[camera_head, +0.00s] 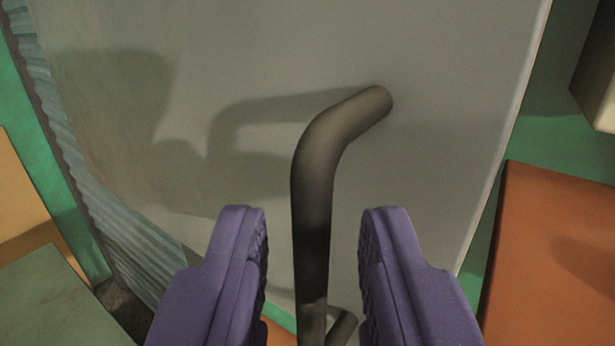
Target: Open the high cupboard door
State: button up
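The cupboard door (440,170) is a pale grey panel that fills most of the camera_head view. A dark bent bar handle (313,195) stands out from it, its upper end meeting the door and its bar running down the middle of the picture. My gripper (315,230) has two purple fingers, one on each side of the handle. The fingers are open, with a visible gap between each finger and the bar. The lower end of the handle shows near the bottom edge, between the fingers.
An orange panel (555,250) is at the right, with a pale block (595,80) above it. A corrugated strip (115,235) runs along the door's left side. Green surfaces and a tan panel (25,200) are at the far left.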

aim_at(314, 115)
jog(key=shift+w+a, duration=0.1)
jog(key=shift+w, duration=1.35)
jog(key=shift+c, duration=0.2)
grip_shut()
jog(key=shift+s, duration=0.1)
